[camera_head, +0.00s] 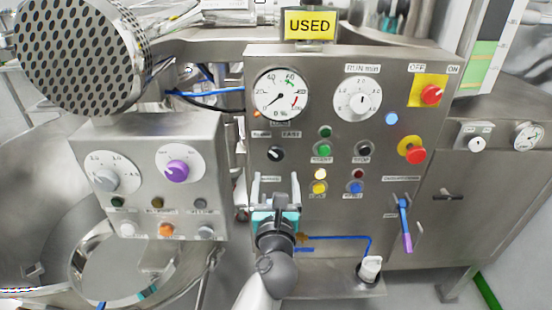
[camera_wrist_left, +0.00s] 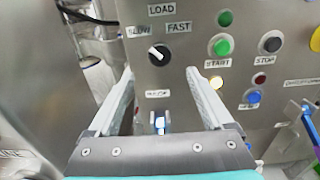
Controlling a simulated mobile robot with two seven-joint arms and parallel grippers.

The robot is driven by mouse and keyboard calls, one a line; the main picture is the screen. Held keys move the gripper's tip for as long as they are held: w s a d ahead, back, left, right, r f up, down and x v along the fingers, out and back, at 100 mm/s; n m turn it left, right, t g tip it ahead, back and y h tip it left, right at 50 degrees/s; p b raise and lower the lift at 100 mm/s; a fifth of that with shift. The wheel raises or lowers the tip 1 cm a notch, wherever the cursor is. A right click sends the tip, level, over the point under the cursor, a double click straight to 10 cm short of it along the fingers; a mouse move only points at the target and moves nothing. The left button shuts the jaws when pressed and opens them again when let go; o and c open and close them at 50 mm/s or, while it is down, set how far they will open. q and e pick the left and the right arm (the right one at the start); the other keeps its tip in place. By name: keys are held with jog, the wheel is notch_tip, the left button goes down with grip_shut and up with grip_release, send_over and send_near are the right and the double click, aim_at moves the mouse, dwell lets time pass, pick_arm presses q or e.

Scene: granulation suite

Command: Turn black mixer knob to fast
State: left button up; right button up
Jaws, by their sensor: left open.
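The black mixer knob (camera_head: 276,153) is on the steel control panel, below the round gauge. In the left wrist view the knob (camera_wrist_left: 159,57) sits under the SLOW label (camera_wrist_left: 139,31) and the FAST label (camera_wrist_left: 178,28). Its white pointer line slants to the upper left, toward SLOW. My left gripper (camera_head: 276,181) is open and empty, just below the knob in the head view. In the left wrist view its two fingers (camera_wrist_left: 160,74) reach toward the panel, one on each side of the knob, not touching it. My right gripper is out of view.
A green button (camera_head: 324,150) and a black button (camera_head: 365,149) are right of the knob. Red switches (camera_head: 415,154) are farther right. A separate box with a purple knob (camera_head: 178,171) stands left. A blue tube and white fitting (camera_head: 370,268) lie below.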

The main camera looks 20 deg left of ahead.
aim_at(276, 156)
pick_arm(q)
jog(key=x, duration=0.8)
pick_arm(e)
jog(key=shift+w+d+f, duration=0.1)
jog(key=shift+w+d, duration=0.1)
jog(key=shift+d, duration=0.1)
pick_arm(q)
jog(key=shift+f, duration=0.1)
grip_shut()
dwell(0.3)
